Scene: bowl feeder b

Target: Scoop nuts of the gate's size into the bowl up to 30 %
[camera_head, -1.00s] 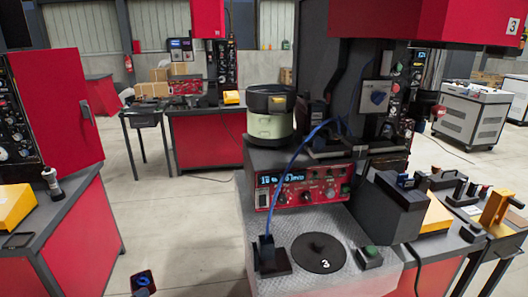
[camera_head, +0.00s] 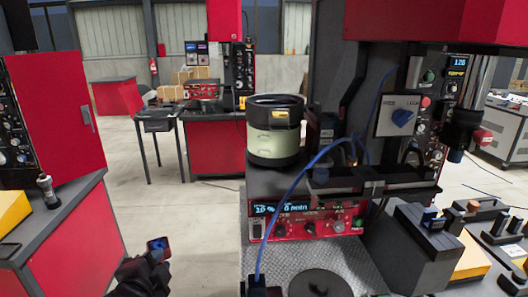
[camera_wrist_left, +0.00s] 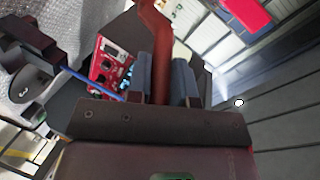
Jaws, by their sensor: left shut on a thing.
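The bowl feeder (camera_head: 273,142) has a pale green body, a black rim and a yellow label. It stands on the machine behind the red control panel (camera_head: 310,222); its inside is hidden. My left gripper (camera_head: 156,251) is low at the left in the head view, well apart from the bowl. In the left wrist view its blue-grey fingers (camera_wrist_left: 171,80) are shut on a reddish-brown strip (camera_wrist_left: 156,45), possibly a scoop's handle. I cannot make out any nuts or the gate. My right gripper is not in view.
A black disc (camera_head: 320,284) lies on the textured plate (camera_head: 345,258) in front of the panel. A blue cable (camera_head: 283,205) arches over the panel. Dark fixtures (camera_head: 425,230) stand at the right. A red cabinet (camera_head: 58,110) stands at the left, with open floor between.

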